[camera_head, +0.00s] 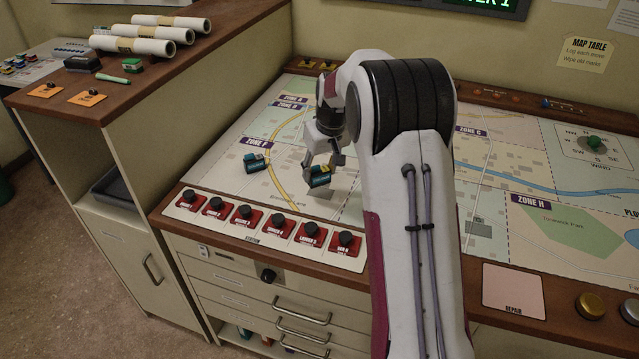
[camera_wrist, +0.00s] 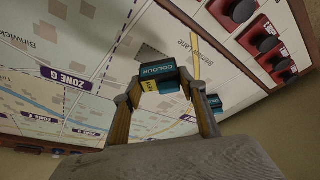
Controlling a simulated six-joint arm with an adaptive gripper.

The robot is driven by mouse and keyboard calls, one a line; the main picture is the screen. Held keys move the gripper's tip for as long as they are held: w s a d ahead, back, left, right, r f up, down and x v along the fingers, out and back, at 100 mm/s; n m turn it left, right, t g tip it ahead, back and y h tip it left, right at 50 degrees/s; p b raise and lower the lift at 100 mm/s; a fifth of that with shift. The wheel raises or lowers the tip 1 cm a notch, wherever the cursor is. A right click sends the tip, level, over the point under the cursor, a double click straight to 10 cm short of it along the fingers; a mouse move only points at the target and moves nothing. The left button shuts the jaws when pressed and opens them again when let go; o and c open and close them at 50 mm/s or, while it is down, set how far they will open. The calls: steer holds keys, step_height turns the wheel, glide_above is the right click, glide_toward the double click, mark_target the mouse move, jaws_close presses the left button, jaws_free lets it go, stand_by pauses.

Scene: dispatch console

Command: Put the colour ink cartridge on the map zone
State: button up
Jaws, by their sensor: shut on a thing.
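My gripper (camera_head: 322,170) is shut on the colour ink cartridge (camera_head: 319,177), a dark block with a teal label. In the wrist view the cartridge (camera_wrist: 158,72) sits between the fingertips, with "COLOUR" readable on its label and a yellow patch below. It appears to hang a little above the printed map (camera_head: 290,190), with a shadow beneath it. A second, similar teal and dark cartridge (camera_head: 256,163) lies on the map to the left, just below the "ZONE F" label (camera_head: 257,143). It also shows beside the right finger in the wrist view (camera_wrist: 215,103).
A row of red panels with black knobs (camera_head: 278,226) runs along the map's front edge. Rolled papers (camera_head: 150,35) and stamps lie on the raised cabinet at left. A pink "REPAIR" pad (camera_head: 513,290) is at front right. My arm hides the map's middle.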

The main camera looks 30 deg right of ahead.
mark_target(320, 184)
steer(key=shift+f, duration=2.45)
steer(key=shift+f, duration=0.15)
steer(key=o, duration=1.1)
steer(key=v, duration=1.2)
